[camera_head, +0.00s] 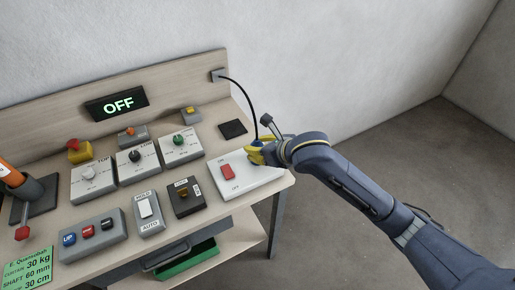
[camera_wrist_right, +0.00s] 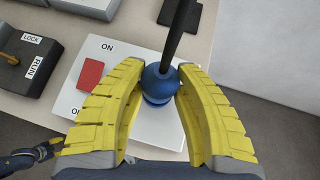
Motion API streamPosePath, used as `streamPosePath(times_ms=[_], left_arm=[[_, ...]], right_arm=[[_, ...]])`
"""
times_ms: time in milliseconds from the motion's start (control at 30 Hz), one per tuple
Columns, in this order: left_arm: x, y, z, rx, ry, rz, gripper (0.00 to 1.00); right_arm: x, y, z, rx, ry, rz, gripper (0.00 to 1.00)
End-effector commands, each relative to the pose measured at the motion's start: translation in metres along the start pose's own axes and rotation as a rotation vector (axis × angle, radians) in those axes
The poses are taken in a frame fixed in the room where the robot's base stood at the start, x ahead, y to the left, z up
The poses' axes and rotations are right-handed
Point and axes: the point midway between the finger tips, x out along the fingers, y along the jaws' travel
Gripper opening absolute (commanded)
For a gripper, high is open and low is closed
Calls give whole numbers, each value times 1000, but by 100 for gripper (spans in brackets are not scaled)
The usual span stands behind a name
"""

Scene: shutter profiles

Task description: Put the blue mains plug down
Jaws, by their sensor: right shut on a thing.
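The blue mains plug (camera_wrist_right: 160,84) is rounded, with a black cable leaving its top. My right gripper (camera_wrist_right: 153,110) has its yellow fingers closed around the plug, at the right part of the white switch plate (camera_wrist_right: 72,102). I cannot tell whether the plug touches the plate. In the head view my right gripper (camera_head: 258,153) hides most of the plug, and the cable (camera_head: 244,94) arches to the back board. My left gripper (camera_wrist_right: 46,150) shows small at the lower left of the right wrist view; its jaws are too small to judge.
A dark square pad (camera_head: 233,128) lies behind the white plate. A red rocker switch (camera_head: 227,171) sits on the plate. Several control boxes, including a black key box (camera_head: 186,197), crowd the bench to the left. The bench's right edge is close to my right gripper.

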Motion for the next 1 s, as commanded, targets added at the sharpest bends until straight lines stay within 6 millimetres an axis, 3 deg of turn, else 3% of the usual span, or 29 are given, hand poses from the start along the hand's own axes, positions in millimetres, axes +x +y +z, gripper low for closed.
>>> streamPosePath(times_ms=[533,567,700,767,1000], left_arm=[[0,0,0,0,0,0,44],[0,0,0,0,0,0,44],[0,0,0,0,0,0,44],[0,0,0,0,0,0,44],[0,0,0,0,0,0,44]], right_arm=[[5,0,-6,-1,-1,0,3],[5,0,-6,-1,-1,0,34],[5,0,-6,-1,-1,0,51],[5,0,-6,-1,-1,0,56],[5,0,-6,-1,-1,0,56]])
